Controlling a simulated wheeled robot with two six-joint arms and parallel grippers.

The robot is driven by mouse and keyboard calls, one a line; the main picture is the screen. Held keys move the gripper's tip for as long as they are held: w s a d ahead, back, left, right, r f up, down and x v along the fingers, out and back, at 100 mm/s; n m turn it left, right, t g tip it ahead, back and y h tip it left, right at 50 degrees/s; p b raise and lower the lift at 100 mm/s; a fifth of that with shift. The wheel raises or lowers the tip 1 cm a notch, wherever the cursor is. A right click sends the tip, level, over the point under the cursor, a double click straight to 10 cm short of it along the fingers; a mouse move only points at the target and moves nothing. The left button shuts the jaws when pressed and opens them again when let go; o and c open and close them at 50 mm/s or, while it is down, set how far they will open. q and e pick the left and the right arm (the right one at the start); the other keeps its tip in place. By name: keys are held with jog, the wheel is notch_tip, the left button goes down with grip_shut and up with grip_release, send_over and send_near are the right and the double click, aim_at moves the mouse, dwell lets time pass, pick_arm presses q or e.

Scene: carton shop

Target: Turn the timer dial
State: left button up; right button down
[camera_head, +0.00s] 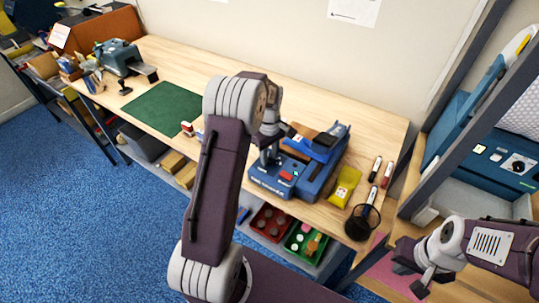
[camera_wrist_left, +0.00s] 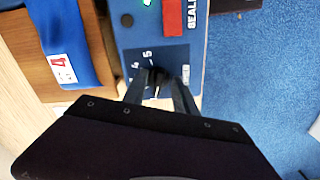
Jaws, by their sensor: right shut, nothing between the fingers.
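The blue sealer (camera_head: 272,184) stands on the wooden bench, with a red button on its front panel. In the left wrist view its panel (camera_wrist_left: 128,42) carries the numbers 4 and 5 beside a small dark timer dial (camera_wrist_left: 155,74). My left gripper (camera_wrist_left: 157,84) is at the dial, with one dark finger on each side. Whether the fingers press on it I cannot tell. In the head view my left gripper (camera_head: 268,155) is over the panel, and my arm hides part of the sealer. My right gripper (camera_head: 420,288) is shut and empty at the lower right.
A green mat (camera_head: 162,108) lies left. Red and green bins (camera_head: 303,243) sit below. A shelf post (camera_head: 470,95) rises near my right arm.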

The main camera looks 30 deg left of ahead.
pick_arm(q)
jog(key=shift+w, duration=0.1)
grip_shut()
jog(key=m+p, duration=0.2)
jog(key=m, duration=0.1)
jog(key=shift+r+m, duration=0.1)
jog(key=shift+m, duration=0.3)
jog(key=m+p, duration=0.1)
jog(key=m, duration=0.4)
jog(key=shift+a+m+p, duration=0.15)
jog(key=shift+m+p, duration=0.15)
jog(key=shift+p, duration=0.05)
jog(key=m+p, duration=0.1)
jog(key=m, duration=0.5)
jog(key=shift+a, duration=0.15)
jog(key=m+p, duration=0.1)
jog(key=m, duration=0.4)
jog(key=shift+a+m, duration=0.1)
jog(key=shift+m, duration=0.6)
